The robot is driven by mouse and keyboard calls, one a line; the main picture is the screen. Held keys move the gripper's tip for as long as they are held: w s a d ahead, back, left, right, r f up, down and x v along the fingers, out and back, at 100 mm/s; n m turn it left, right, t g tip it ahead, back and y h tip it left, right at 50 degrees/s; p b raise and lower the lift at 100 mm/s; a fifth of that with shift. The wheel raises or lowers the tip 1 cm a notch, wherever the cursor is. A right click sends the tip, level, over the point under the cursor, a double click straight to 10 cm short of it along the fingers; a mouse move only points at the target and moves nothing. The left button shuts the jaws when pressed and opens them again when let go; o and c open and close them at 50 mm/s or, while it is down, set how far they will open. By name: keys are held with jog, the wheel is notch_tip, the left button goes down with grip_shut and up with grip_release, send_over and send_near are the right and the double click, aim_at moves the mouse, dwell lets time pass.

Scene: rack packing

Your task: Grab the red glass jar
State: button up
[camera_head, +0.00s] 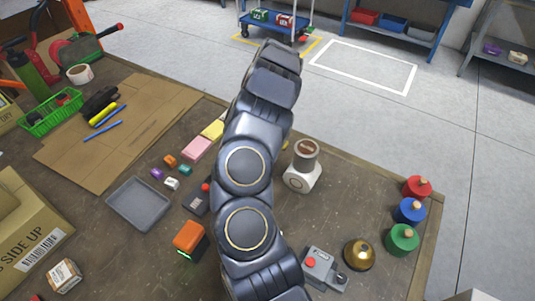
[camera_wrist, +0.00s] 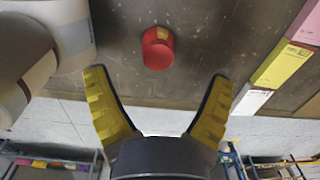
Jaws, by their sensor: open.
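A short red jar-like cylinder (camera_wrist: 157,50) with a yellow patch on its side stands on the brown table in the wrist view. My gripper (camera_wrist: 158,85) is open, its two yellow-padded fingers spread wide. The red cylinder lies beyond the fingertips, roughly centred between them, and nothing is held. In the head view my dark arm hides the gripper and this cylinder. Three knobbed round pieces stand at the table's right, one of them red (camera_head: 417,187).
Pink (camera_head: 197,148) and yellow boxes lie left of my arm; they show at the right in the wrist view (camera_wrist: 279,64). A white rounded object (camera_head: 302,178) stands close right of the arm. A grey tray (camera_head: 117,212) and cardboard are further left.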

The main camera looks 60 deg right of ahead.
jog(key=f, duration=0.2)
jog(key=shift+s+d+f, duration=0.3)
jog(key=shift+s+d, duration=0.1)
jog(key=shift+w+f, duration=0.2)
jog(key=shift+f, duration=1.25)
jog(key=shift+w+f, duration=0.2)
jog(key=shift+f, duration=1.2)
jog(key=c, duration=1.2)
